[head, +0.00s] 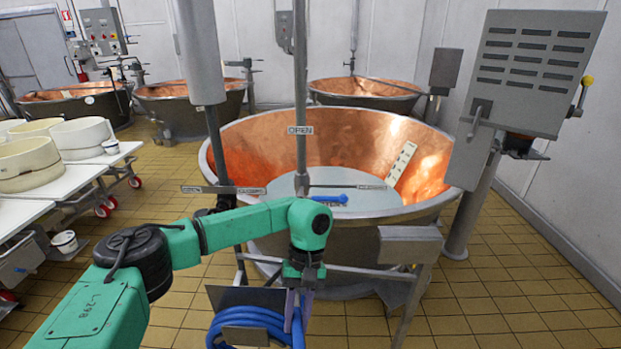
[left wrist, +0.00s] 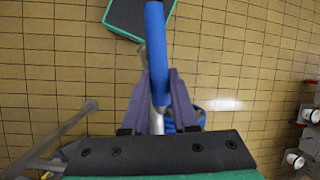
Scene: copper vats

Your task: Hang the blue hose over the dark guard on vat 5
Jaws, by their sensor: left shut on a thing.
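The blue hose (head: 222,322) hangs in a coil low in front of the large copper vat (head: 290,140), beside a grey plate. My left gripper (head: 297,302) points down at the coil's right side, partly hidden by its own wrist. In the left wrist view its purple fingers (left wrist: 158,95) are shut on a straight blue length of the hose (left wrist: 154,45), with more blue coil behind them. A small blue piece (head: 328,198) shows at the vat's near rim. I cannot read a number 5 or tell for sure which part is the dark guard. My right gripper is not in view.
A grey control box (head: 530,70) on a post stands at the vat's right. A grey bracket (head: 408,245) juts from the vat's front. White tables with tubs (head: 80,138) are at the left. Tiled floor (head: 480,310) is clear at the right.

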